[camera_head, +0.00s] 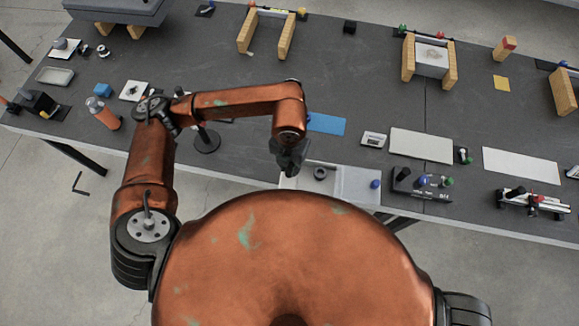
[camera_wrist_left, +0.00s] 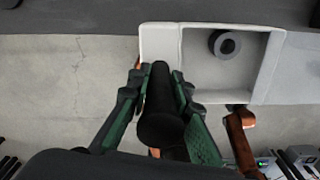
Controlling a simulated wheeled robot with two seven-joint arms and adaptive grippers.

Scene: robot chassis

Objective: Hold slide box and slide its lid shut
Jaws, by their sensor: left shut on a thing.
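The slide box is a pale, shallow box (camera_head: 303,184) at the table's front edge in the head view. Its open compartment holds a dark ring (camera_head: 320,173). The pale lid (camera_head: 357,182), with a blue knob (camera_head: 375,184), lies at the right and leaves the left part uncovered. In the left wrist view, the box end (camera_wrist_left: 160,42) and the ring (camera_wrist_left: 224,44) show. My left gripper (camera_head: 290,158) is at the box's left end, shut on a black cylindrical handle (camera_wrist_left: 160,105). Whether the handle joins the box is hidden. My right gripper is out of view.
A grey block with coloured knobs (camera_head: 420,184) stands just right of the lid. A white panel (camera_head: 421,145), a small display device (camera_head: 373,139) and a blue card (camera_head: 326,124) lie behind.

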